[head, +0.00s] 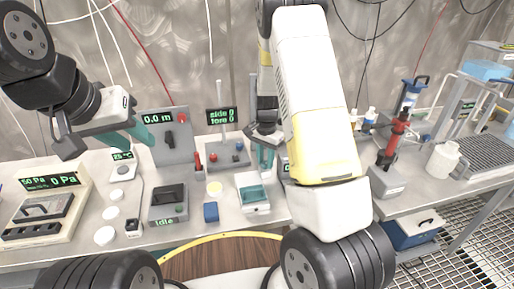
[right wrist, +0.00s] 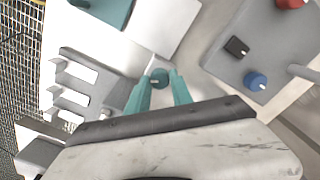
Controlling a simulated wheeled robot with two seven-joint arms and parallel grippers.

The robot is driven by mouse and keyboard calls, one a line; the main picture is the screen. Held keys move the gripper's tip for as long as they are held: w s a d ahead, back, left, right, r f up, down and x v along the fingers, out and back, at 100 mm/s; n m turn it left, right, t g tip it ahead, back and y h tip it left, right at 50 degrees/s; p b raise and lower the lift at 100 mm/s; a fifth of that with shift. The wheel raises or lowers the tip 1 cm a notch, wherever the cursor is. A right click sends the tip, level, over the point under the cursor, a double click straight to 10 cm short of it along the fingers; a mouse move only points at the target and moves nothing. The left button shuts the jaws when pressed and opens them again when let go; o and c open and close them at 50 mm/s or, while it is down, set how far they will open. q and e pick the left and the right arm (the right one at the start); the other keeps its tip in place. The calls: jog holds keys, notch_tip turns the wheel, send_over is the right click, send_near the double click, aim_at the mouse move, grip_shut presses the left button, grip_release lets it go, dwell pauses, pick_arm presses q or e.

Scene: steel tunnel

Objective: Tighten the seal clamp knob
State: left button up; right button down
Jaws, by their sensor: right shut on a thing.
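The small round teal knob (right wrist: 159,76) with a pale mark shows in the right wrist view, between the teal fingertips of my right gripper (right wrist: 162,88). The fingers are shut on its sides. In the head view my right gripper (head: 265,160) points down behind the white box with the teal top (head: 254,194). The knob itself is not clear there, and my right arm covers part of that area. My left gripper (head: 137,135) hangs at the left, above the bench and in front of the "0.0 m" panel (head: 165,140). Whether its teal fingers are apart is unclear.
A grey base with a post and small knobs (head: 228,158) stands left of my right gripper. The "Idle" box (head: 168,203), a blue block (head: 211,212) and white discs (head: 104,236) lie toward the front. A red-and-black pump-like device (head: 392,150) and a white jug (head: 443,160) stand right.

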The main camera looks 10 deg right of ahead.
aim_at(265, 162)
jog(key=m, duration=0.6)
dwell(0.6)
jog(key=c, duration=1.1)
grip_release()
jog(key=shift+r, duration=3.95)
